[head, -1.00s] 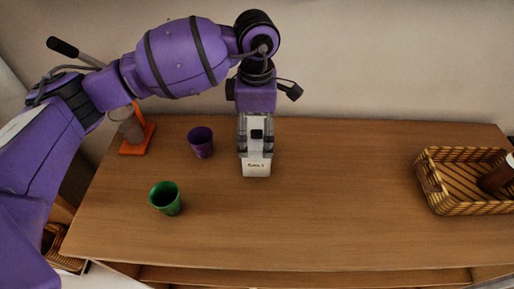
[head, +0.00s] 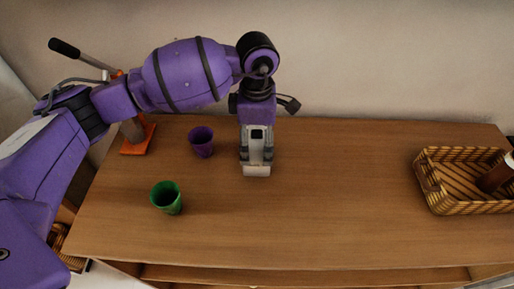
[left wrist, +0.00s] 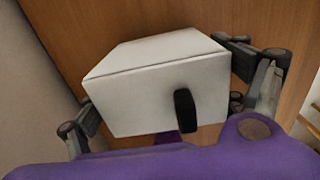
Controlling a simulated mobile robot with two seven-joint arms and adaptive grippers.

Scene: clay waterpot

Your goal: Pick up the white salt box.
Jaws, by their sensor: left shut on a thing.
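The white salt box (head: 256,171) stands on the wooden table, right of the two cups. My left gripper (head: 256,158) points down over it from behind, and its fingers hide most of the box. In the left wrist view the box (left wrist: 140,75) fills the middle, with a dark rounded knob or handle on its near face. A finger is against each side of it, so the gripper is shut on the box. I cannot tell whether the box's base is clear of the table. My right gripper is not in view.
A purple cup (head: 201,142) stands left of the box, with a green cup (head: 166,198) nearer the front. An orange stand (head: 138,140) is at the back left. A wicker basket (head: 433,187) holding a brown bottle (head: 494,178) is at the right. The middle table is clear.

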